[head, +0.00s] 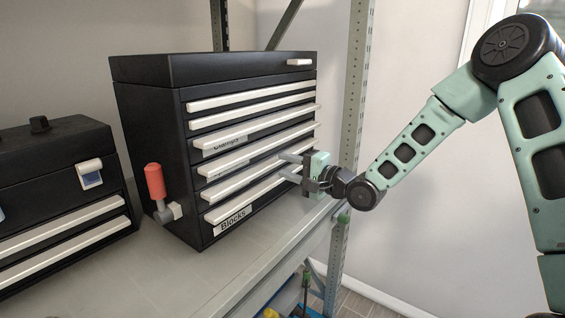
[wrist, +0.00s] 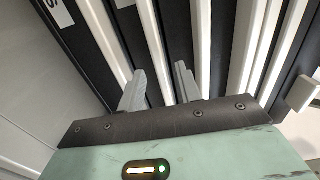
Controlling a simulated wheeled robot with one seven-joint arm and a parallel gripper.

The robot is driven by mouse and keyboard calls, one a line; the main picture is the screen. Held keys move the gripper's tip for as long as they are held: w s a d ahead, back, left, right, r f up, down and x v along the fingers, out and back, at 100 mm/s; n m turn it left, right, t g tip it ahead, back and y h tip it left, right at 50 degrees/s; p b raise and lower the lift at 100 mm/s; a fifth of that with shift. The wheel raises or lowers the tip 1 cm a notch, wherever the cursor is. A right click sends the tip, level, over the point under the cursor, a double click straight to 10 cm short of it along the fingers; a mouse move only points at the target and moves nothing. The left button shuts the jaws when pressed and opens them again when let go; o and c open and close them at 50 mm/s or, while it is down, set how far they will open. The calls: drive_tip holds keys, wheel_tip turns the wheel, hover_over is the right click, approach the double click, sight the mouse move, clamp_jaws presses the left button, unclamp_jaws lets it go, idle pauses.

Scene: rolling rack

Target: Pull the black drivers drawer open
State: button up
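The black tool chest (head: 150,130) stands on the shelf, with a stack of drawers that have long white handles. No label that I can read says drivers; one partly covered label (head: 215,168) sits on a middle drawer, and the bottom drawer's label (head: 233,218) reads Blocks. All drawers look shut. My gripper (head: 288,167) is at the chest's front, toward the right end of the lower handles. Its two fingers are apart. In the wrist view my gripper (wrist: 160,82) has a white handle (wrist: 149,25) running between its fingers; whether they touch it I cannot tell.
A smaller black toolbox (head: 50,165) stands at the left. A red-handled clamp (head: 155,182) is at the chest's left side. The metal shelf (head: 185,275) has a front edge, and a perforated upright post (head: 357,90) rises just right of the chest. Open floor lies beyond the rack.

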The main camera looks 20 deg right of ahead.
drive_tip(key=shift+x, duration=1.05)
clamp_jaws()
drive_tip(key=shift+s, duration=0.1)
